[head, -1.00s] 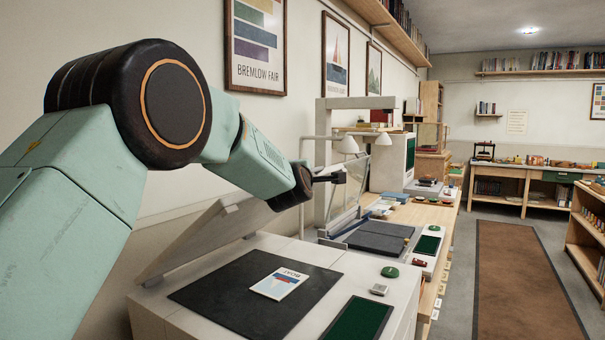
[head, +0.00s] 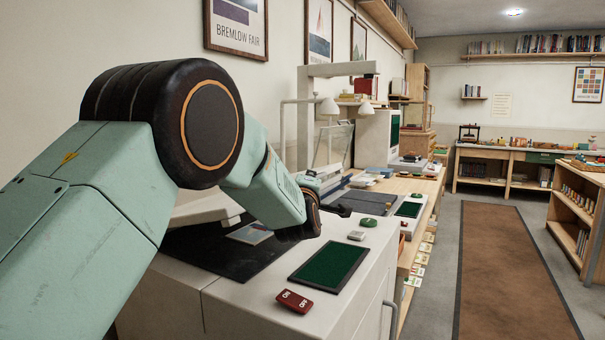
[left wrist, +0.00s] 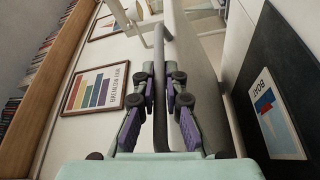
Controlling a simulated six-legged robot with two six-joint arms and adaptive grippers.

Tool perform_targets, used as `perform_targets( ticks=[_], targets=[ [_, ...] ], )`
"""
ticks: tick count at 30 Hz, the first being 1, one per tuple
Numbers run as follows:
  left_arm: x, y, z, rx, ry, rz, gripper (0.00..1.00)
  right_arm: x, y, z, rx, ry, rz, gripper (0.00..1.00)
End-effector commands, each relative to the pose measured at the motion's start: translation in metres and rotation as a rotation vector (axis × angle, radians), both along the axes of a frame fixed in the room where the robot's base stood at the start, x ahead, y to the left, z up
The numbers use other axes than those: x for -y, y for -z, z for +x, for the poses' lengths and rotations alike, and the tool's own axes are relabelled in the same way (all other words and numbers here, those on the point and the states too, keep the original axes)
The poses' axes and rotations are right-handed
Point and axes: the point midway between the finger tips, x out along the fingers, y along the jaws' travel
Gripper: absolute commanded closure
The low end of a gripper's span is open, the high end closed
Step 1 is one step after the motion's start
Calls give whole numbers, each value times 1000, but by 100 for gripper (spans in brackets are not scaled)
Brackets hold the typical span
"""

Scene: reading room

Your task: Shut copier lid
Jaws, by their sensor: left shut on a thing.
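The pale copier lid (head: 200,207) stands raised at the wall side of the copier (head: 250,315). Most of it is hidden behind my left arm in the head view. In the left wrist view the lid (left wrist: 207,75) is a broad pale panel beside the fingers. My left gripper (left wrist: 160,76) is shut on a dark grey bar (left wrist: 160,110), apparently the lid's handle. The copier's dark glass (head: 215,255) lies open below, with a booklet marked BOAT (head: 250,233) on it, also clear in the left wrist view (left wrist: 275,115). My right gripper is out of view.
A green panel (head: 330,262) and a red ON/OFF switch (head: 294,301) are on the copier top. A grey frame with lamps (head: 325,105) and other equipment stand beyond on the bench. The aisle with the brown rug (head: 510,265) is clear.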

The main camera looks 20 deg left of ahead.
Motion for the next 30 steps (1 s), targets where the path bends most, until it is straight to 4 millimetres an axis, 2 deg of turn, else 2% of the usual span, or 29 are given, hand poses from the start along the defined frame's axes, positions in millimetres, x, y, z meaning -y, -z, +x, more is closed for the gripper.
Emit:
perform_targets(
  ticks=[1,3,12,20,30],
  targets=[
    [9,14,0,7,10,31,100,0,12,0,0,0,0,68],
    [12,28,-1,10,10,60,100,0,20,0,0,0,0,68],
    [22,71,-2,10,11,60,100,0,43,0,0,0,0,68],
    [25,87,-3,9,11,59,100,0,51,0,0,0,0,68],
    [26,89,-3,7,11,59,100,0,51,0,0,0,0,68]
  ],
)
